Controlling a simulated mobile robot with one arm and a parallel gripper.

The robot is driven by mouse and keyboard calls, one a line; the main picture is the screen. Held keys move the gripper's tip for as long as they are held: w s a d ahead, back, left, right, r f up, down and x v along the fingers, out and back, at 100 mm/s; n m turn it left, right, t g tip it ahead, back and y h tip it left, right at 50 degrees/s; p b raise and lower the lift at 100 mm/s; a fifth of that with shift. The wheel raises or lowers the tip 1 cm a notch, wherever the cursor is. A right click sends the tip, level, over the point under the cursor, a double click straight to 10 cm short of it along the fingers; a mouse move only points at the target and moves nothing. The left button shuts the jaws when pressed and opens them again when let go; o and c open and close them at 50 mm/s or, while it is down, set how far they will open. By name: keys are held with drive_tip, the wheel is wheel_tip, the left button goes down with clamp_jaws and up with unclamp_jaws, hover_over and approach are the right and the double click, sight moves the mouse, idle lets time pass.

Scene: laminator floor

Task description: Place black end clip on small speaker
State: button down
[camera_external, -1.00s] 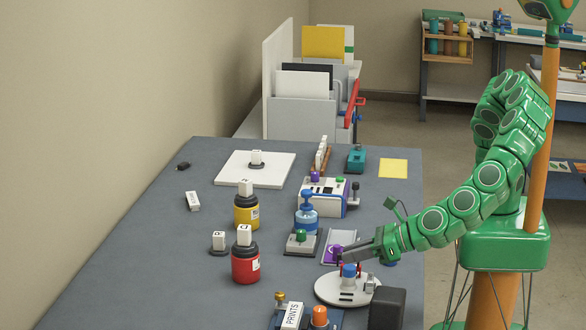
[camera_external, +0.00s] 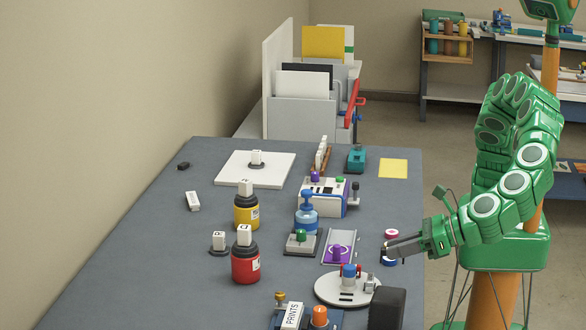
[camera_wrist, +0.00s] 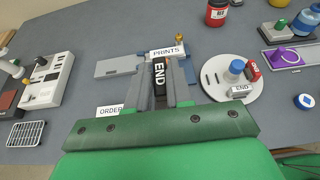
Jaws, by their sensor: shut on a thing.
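My gripper (camera_wrist: 162,68) is shut on the black end clip (camera_wrist: 160,78), a narrow dark piece with white END lettering between the fingers in the wrist view. In the external view my gripper (camera_external: 388,249) is above the table's right edge, to the right of the round white plate (camera_external: 326,290). The clip is too small to make out clearly there. A plain dark box (camera_external: 387,309) stands at the near right table edge, beside the plate. It may be the small speaker, but I cannot tell. I cannot make it out in the wrist view.
The plate holds a blue-capped post (camera_external: 349,272), a red clip (camera_wrist: 251,70) and a silver clip marked END (camera_wrist: 241,90). A PRINTS block (camera_external: 291,315) stands near the front. Red (camera_external: 245,264) and yellow (camera_external: 246,212) jars stand left. The left tabletop is mostly clear.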

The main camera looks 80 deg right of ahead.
sight(396, 294)
drive_tip(key=shift+f, duration=3.95)
drive_tip(key=c, duration=1)
unclamp_jaws()
drive_tip(key=shift+f, duration=0.1)
drive_tip(key=shift+s+r, duration=0.3)
drive_tip(key=v, duration=1.1)
drive_tip(key=shift+s, duration=0.15)
